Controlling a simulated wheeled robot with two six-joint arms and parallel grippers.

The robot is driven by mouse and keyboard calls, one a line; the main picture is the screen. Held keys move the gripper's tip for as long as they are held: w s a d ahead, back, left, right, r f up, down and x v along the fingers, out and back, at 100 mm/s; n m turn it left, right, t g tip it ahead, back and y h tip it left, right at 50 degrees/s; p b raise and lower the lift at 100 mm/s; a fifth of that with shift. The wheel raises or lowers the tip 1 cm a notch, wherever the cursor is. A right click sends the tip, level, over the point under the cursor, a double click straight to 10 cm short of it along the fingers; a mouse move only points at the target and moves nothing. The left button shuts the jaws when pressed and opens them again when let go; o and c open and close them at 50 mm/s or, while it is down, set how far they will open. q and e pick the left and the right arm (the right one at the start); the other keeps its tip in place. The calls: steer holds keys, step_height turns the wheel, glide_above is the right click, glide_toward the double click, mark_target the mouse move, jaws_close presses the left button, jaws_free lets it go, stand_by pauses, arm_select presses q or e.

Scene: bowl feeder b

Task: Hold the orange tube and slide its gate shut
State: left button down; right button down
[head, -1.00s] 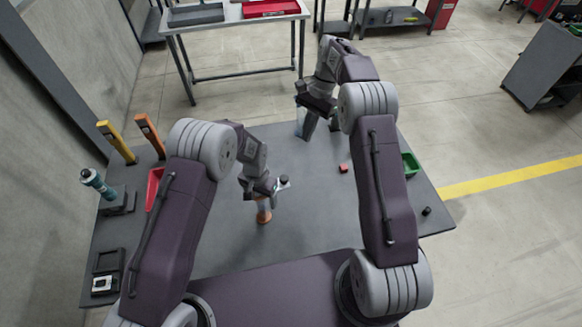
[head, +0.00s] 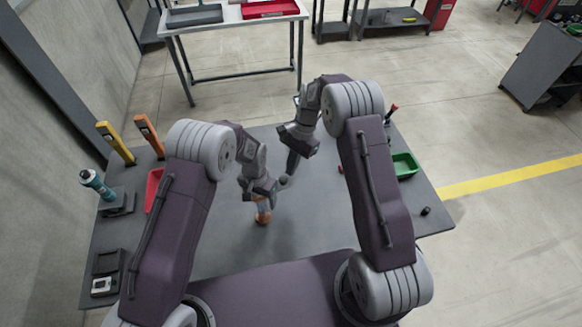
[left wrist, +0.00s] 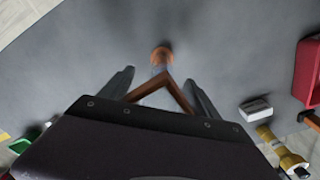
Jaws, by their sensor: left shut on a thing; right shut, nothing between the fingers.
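The orange tube (head: 263,217) stands on the grey table, its orange lower end showing below my left gripper (head: 261,196). My left gripper is shut on the tube's upper part, which its fingers mostly hide. In the left wrist view the tube's orange end (left wrist: 162,56) shows beyond the fingers. A small grey rounded piece (head: 285,181) sits just right of the left gripper; I cannot tell whether it is the gate. My right gripper (head: 292,170) is shut and empty, pointing down just above and right of that piece. Whether they touch is unclear.
A red tray (head: 154,188), yellow bar (head: 116,142), orange bar (head: 149,135) and teal-topped device (head: 97,184) stand at the left. A green tray (head: 404,165) and small black piece (head: 426,211) lie at the right. The table's front middle is clear.

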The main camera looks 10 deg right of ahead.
stand_by(0.3)
steer(key=shift+s+a, duration=0.25)
steer(key=shift+a, duration=0.95)
steer(key=shift+s+a, duration=0.25)
steer(key=shift+a, duration=0.95)
arm_select(q)
steer(key=shift+w, duration=0.1)
arm_select(e)
steer(key=w+d+r, duration=0.4)
steer(key=d+r, duration=0.2)
steer(key=r, duration=0.3)
steer(key=shift+w+d+r, duration=0.15)
steer(key=shift+w+r, duration=0.2)
steer(key=shift+r, duration=0.05)
arm_select(q)
steer(key=shift+c, duration=0.3)
jaws_free()
